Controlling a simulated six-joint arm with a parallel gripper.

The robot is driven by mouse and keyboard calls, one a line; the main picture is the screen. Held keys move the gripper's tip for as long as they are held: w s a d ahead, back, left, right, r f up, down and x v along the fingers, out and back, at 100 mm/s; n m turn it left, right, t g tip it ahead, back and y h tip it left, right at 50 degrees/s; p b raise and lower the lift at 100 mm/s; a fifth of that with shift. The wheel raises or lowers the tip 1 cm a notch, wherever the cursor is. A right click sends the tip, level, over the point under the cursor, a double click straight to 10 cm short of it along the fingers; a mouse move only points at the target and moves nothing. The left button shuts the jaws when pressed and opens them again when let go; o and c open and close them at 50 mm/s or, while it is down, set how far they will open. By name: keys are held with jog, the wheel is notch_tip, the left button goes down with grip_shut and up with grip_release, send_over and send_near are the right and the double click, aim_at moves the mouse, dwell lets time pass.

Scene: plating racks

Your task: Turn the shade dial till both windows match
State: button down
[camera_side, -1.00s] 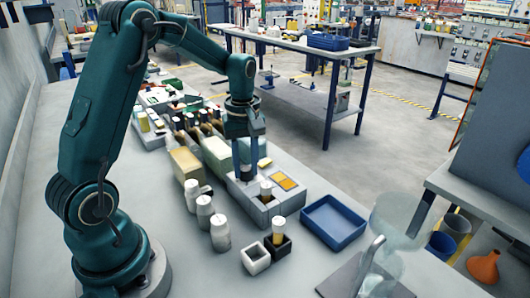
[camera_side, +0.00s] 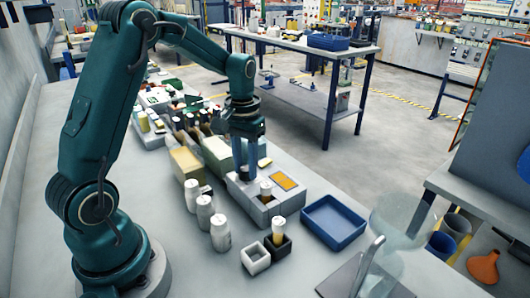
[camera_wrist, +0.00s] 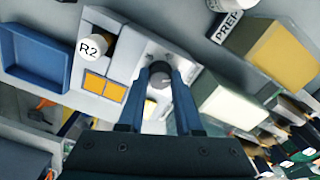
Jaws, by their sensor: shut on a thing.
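The shade dial (camera_wrist: 159,80) is a dark grey round knob on a pale grey comparator block. My gripper (camera_wrist: 160,74) points down with its two blue fingers on either side of the dial, shut on it. In the side view my gripper (camera_side: 247,172) stands over the block and hides most of the dial. Beside the dial are two square windows, the left window (camera_wrist: 95,83) and the right window (camera_wrist: 115,91). Both look orange-yellow and very close in shade. In the side view they read as one orange patch (camera_side: 286,182).
A white-capped vial marked R2 (camera_wrist: 94,47) stands in the block next to the windows. A blue tray (camera_side: 333,222) lies to the right. White bottles (camera_side: 220,232) and a black holder with a vial (camera_side: 278,243) stand in front. A yellow-sided box (camera_side: 187,167) is close behind.

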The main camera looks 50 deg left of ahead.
aim_at(246, 168)
jog(key=shift+m, duration=0.6)
jog(key=c, duration=0.6)
grip_release()
jog(key=shift+r, duration=0.1)
jog(key=shift+r, duration=2.5)
